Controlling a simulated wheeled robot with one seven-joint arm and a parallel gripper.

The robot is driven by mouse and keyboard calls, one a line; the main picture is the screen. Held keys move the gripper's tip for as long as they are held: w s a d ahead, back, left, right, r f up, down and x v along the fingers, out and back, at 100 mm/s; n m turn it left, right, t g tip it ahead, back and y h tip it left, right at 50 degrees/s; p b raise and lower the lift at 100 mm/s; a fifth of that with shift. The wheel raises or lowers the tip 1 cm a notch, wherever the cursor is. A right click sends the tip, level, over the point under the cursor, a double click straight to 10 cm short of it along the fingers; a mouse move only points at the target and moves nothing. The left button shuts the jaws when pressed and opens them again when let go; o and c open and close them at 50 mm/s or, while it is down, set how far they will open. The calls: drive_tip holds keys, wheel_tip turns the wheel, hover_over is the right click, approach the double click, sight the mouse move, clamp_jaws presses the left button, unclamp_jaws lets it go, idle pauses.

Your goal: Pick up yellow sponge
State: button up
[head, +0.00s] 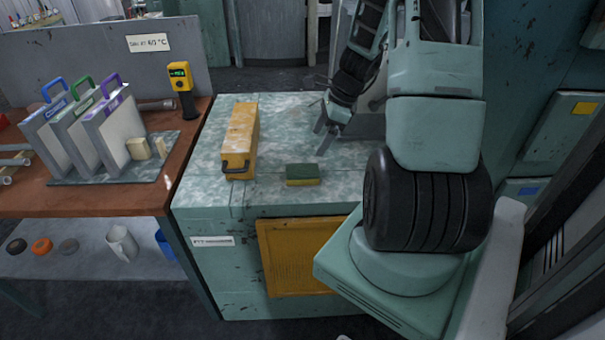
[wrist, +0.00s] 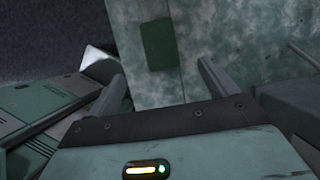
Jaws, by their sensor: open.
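The yellow sponge (head: 303,181) lies flat on the teal-and-white cabinet top near its front edge, with a dark green upper face and a yellow side. In the wrist view its green face (wrist: 158,45) shows beyond the fingertips, between them. My gripper (head: 322,137) is above the cabinet top, behind and to the right of the sponge in the head view, apart from it. Its two fingers are spread and empty; they also show in the wrist view (wrist: 161,80).
A long yellow box with a black handle (head: 239,138) stands left of the sponge. The cabinet top (head: 270,200) is otherwise mostly clear. A brown bench (head: 95,201) at left holds binders (head: 110,130), small beige blocks (head: 138,148) and a yellow meter (head: 181,80).

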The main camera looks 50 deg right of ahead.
hover_over(304, 170)
drive_tip(key=s+d, duration=0.1)
drive_tip(key=s, duration=0.1)
drive_tip(key=f, duration=0.6)
drive_tip(key=shift+w+f, duration=0.2)
drive_tip(key=shift+w, duration=0.05)
drive_tip(key=p+x, duration=0.1)
drive_tip(key=x, duration=0.4)
drive_tip(key=shift+d, duration=0.2)
drive_tip(key=shift+f, duration=0.1)
drive_tip(key=shift+f, duration=0.25)
drive_tip(key=c, duration=1.1)
